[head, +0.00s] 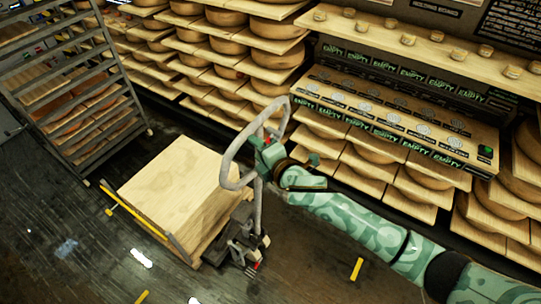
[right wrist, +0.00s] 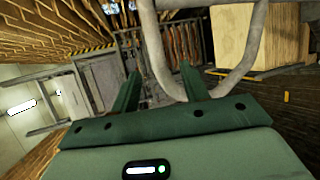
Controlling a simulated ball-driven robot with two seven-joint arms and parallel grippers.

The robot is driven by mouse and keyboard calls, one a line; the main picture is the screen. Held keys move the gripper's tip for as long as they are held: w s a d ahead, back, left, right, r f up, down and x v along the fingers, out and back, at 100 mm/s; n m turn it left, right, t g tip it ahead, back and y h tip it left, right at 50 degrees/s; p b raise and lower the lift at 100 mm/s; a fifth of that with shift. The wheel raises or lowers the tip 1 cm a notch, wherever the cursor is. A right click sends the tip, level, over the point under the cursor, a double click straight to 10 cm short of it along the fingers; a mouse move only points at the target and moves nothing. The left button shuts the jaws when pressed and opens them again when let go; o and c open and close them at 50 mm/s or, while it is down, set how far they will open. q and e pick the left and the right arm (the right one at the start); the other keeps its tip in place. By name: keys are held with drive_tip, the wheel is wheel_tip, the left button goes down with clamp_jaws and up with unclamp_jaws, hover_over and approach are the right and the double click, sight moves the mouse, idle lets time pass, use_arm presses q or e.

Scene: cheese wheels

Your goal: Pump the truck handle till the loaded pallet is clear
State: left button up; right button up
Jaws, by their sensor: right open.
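The pallet truck's grey looped handle (head: 231,157) stands upright above the truck's dark base (head: 240,240). A pale wooden block-shaped load (head: 175,185) sits in front of the truck at the left. Whether its underside is clear of the floor, I cannot tell. My right gripper (head: 268,146) is at the handle loop, with its fingers open. In the right wrist view, one tube of the handle (right wrist: 153,50) shows between my two open fingers (right wrist: 160,75); I cannot tell if they touch it. The load (right wrist: 240,40) also shows there. My left gripper is out of view.
Shelves of cheese wheels (head: 235,47) with "EMPTY" labels run along the back and right. A tall metal rack (head: 75,90) stands at the left. Yellow marks (head: 356,269) lie on the dark floor, which is open in front of the truck.

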drive_tip(key=v, duration=0.6)
idle(1.1)
